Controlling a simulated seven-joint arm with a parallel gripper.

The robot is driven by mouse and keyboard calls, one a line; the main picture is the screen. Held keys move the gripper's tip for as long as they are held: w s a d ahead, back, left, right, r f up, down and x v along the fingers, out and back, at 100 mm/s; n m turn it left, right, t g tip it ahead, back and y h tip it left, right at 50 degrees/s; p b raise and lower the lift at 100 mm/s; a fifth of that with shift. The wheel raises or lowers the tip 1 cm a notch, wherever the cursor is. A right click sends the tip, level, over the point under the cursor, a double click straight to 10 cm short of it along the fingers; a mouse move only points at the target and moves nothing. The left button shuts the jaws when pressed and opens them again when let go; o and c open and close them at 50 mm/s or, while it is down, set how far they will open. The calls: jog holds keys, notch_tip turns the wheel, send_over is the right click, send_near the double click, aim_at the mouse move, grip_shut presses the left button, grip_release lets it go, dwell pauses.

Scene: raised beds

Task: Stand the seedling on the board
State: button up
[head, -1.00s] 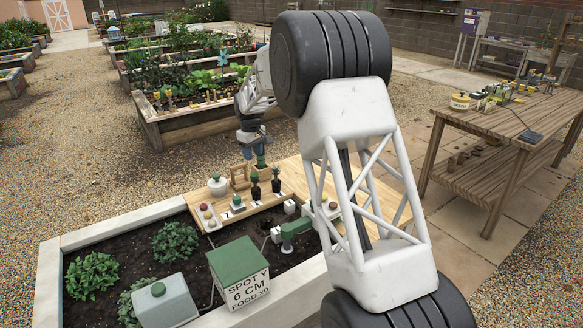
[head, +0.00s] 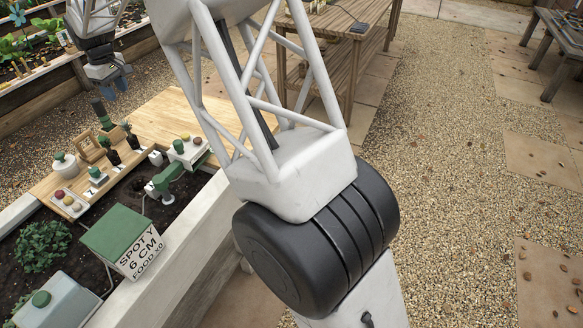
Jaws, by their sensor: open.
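The light wooden board (head: 160,118) lies across the back of the raised bed at the left. Two small dark pots with green plants, one nearer (head: 112,156) and one farther (head: 132,140), stand upright on it. Behind them is a dark green upright piece (head: 100,110) above a small tan base. I cannot tell which of these is the seedling. My gripper (head: 112,92) is open, pointing down above and behind the pots, apart from the board. It looks empty, though its fingers are small here.
On or beside the board are a white jar (head: 65,166), a wooden frame (head: 90,149), and a tray of coloured balls (head: 68,203). A green-lidded box (head: 120,235) stands in front. My arm covers the middle. The board's back right is clear.

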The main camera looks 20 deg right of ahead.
jog(key=s+d+r+m, duration=0.2)
jog(key=s+d+r, duration=0.2)
jog(key=s+d, duration=0.4)
jog(key=s+d+r+m+t, duration=0.1)
jog(key=s+d+r, duration=0.3)
jog(key=s+d, duration=0.4)
jog(key=s+d+r+m, duration=0.2)
jog(key=s+d+r, duration=0.2)
jog(key=s+d, duration=0.4)
jog(key=s+d+f+m, duration=0.2)
jog(key=s+d, duration=0.3)
jog(key=s, duration=0.5)
jog(key=s+d+f+m, duration=0.2)
jog(key=s+d, duration=0.3)
jog(key=s, duration=0.5)
jog(key=s+d+f+m+t, duration=0.1)
jog(key=s+d+f, duration=0.2)
jog(key=s, duration=0.7)
jog(key=d, duration=0.2)
jog(key=shift+s+d+m, duration=0.15)
jog(key=shift+d+m, duration=0.15)
jog(key=shift+m, duration=0.1)
